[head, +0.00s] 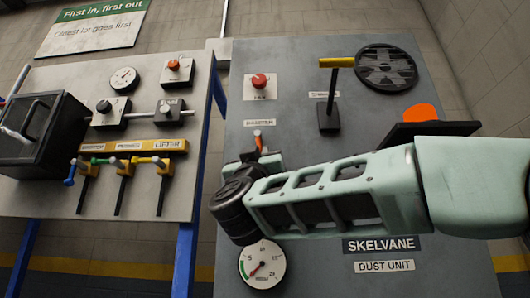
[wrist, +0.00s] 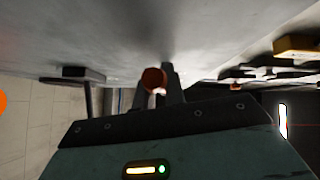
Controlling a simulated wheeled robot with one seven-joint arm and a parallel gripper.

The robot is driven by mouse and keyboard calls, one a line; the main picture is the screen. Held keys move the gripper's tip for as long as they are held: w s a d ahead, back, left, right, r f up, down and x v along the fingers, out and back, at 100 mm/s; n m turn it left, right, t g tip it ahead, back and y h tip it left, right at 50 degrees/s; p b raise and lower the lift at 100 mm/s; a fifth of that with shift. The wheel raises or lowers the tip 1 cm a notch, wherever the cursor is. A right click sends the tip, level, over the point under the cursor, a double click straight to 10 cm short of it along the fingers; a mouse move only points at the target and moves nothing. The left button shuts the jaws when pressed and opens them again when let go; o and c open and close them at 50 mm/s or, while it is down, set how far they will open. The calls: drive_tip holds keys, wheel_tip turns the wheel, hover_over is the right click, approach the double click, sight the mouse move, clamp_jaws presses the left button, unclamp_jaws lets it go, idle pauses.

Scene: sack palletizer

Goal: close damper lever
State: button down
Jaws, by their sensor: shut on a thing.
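The damper lever (head: 258,140) is a small lever with an orange-red tip on the grey dust unit panel, under a small label that is hard to read. My gripper (head: 262,160) is at this lever, close to the panel. In the wrist view the lever's round red-orange end (wrist: 154,80) shows between the fingertips, and my gripper (wrist: 165,90) is shut on it. The lever's lower part and its base are hidden behind my gripper and wrist in the head view.
Above are a red fan button (head: 259,81), a yellow-handled lever (head: 328,95) and a round black vent (head: 386,68). A pressure gauge (head: 262,264) sits just below my wrist. An orange shape (head: 420,112) shows beyond my arm. Left stands another panel (head: 55,205) with several coloured valve levers.

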drive_tip(key=shift+a+m+g+h, duration=0.15)
drive_tip(key=shift+m+h, duration=0.5)
drive_tip(key=shift+m, duration=0.15)
drive_tip(key=shift+a+m+g+h, duration=0.15)
drive_tip(key=shift+m+h, duration=0.5)
drive_tip(key=shift+m, duration=0.15)
drive_tip(key=shift+h, duration=0.3)
drive_tip(key=c, duration=1.5)
unclamp_jaws()
drive_tip(key=b+v, duration=0.4)
drive_tip(key=v, duration=1.3)
drive_tip(key=shift+s+a, duration=0.1)
drive_tip(key=shift+s, duration=0.2)
drive_tip(key=shift+w, duration=0.1)
